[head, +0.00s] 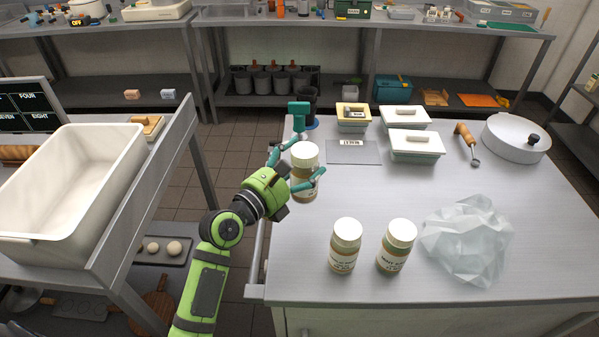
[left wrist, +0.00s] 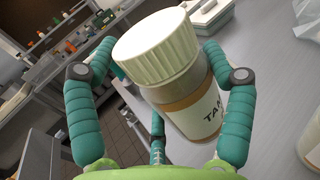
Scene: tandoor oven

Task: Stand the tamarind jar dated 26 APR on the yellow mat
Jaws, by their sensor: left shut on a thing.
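My left gripper (head: 296,182) is shut around a jar with a cream ribbed lid (head: 305,155) near the table's left edge. In the left wrist view, the jar (left wrist: 180,85) sits between the teal fingers, and its label begins "TAM". Its date is hidden. The jar looks nearly upright in the head view; I cannot tell whether its base touches the table. I cannot make out a yellow mat on the table; a grey mat (head: 353,151) lies behind the jar, to its right. My right gripper is not in view.
Two similar jars (head: 344,246) (head: 396,247) stand at the front, beside a crumpled clear bag (head: 467,240). Lidded tubs (head: 415,146), a yellowish container (head: 352,127) and a round white pan (head: 515,140) stand farther back. The table's middle is clear.

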